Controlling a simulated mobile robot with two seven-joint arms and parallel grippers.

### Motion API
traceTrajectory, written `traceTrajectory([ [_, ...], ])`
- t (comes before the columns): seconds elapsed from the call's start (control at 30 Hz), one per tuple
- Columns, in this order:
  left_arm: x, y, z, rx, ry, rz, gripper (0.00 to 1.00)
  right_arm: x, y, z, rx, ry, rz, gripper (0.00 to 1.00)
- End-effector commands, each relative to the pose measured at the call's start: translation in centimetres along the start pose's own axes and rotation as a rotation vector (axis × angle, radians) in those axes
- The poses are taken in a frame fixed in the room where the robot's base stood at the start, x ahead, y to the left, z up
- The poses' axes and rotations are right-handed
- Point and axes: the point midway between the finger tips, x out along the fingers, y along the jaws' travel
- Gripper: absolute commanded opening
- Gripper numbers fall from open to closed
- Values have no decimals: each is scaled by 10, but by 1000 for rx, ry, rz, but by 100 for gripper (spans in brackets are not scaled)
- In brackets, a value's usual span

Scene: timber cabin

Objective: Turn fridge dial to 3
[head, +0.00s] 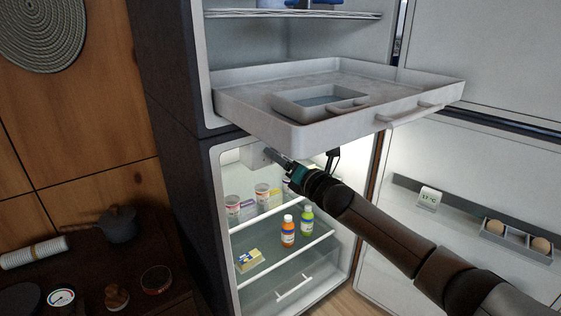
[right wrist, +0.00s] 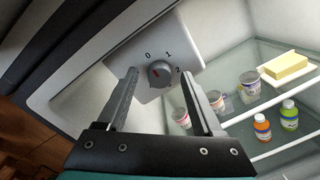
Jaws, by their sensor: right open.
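The fridge dial (right wrist: 160,74) is a small grey knob on a white plate (right wrist: 150,97) inside the fridge compartment. The numbers 0, 1 and 2 show around it; no 3 is visible. In the head view my right gripper (head: 272,154) reaches in near the dial housing (head: 254,154), under the pulled-out tray. My left gripper is not in view.
A white drawer tray (head: 240,117) juts out just above my right arm.

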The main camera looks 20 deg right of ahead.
Motion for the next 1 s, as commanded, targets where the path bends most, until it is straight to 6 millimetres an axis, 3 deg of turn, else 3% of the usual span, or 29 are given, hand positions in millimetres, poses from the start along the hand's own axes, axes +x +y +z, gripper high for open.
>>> traceTrajectory([
  [0.27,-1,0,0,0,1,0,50,1,1,0,0,0,1,68],
  [0.87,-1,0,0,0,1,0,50,1,0,0,0,0,1,1],
  [1.0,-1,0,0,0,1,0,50,1,0,0,0,0,1,0],
])
